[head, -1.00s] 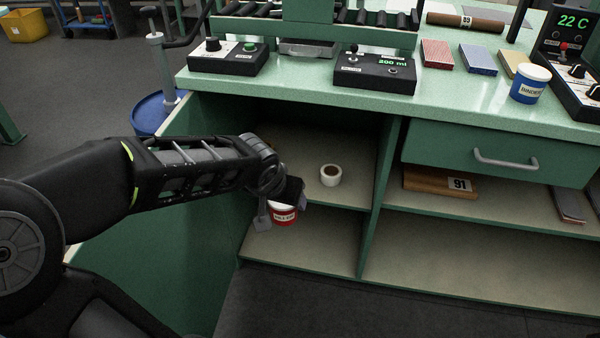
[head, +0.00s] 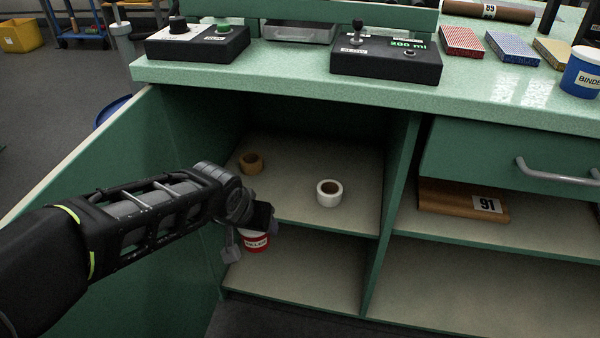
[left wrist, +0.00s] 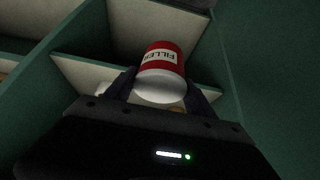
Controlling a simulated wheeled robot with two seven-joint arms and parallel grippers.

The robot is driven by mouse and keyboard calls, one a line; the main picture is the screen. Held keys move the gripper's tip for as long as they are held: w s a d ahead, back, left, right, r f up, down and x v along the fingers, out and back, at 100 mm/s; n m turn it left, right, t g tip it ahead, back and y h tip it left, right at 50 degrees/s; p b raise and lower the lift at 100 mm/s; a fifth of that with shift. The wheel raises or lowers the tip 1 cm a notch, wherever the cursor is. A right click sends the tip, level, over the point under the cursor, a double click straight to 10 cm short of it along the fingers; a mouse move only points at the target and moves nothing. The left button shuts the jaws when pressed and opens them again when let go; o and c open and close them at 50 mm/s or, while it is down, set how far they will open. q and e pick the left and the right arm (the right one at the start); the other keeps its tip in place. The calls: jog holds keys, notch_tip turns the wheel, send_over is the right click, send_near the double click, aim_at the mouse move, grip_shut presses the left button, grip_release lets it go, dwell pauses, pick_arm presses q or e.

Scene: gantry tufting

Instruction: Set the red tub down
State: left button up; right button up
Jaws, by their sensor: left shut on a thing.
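The red tub (head: 256,243), with a white label and a pale rim, is at the left compartment of the bench's open shelving, in front of the lower shelf (head: 290,275). My left gripper (head: 250,228) is shut on it; the arm hides part of the tub. In the left wrist view the tub (left wrist: 163,62) sits between the two dark fingers (left wrist: 160,88), its label reading FILLER. I cannot tell whether its base touches a shelf. My right gripper is in no view.
On the upper shelf (head: 300,215) stand a white tape roll (head: 329,193) and a brown tape roll (head: 251,163). A divider (head: 390,200) bounds the compartment on the right. A wooden block marked 91 (head: 462,202) lies beyond it. The visible lower shelf is clear.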

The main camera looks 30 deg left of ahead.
pick_arm(q)
jog(key=w+a+b, duration=0.1)
jog(key=w+a, duration=0.1)
jog(key=w, duration=0.3)
jog(key=w+a+b, duration=0.1)
jog(key=w+a, duration=0.1)
jog(key=w, duration=0.4)
jog(key=w+a+b, duration=0.1)
jog(key=w+a, duration=0.1)
jog(key=w, duration=0.3)
jog(key=shift+w+b, duration=0.3)
jog(key=shift+b, duration=0.1)
jog(key=shift+w+a, duration=0.1)
jog(key=shift+w, duration=0.05)
jog(key=shift+f+b, duration=1.15)
jog(key=shift+f, duration=0.6)
jog(key=shift+f, duration=0.1)
jog(key=shift+f, duration=0.15)
jog(key=o, duration=1.6)
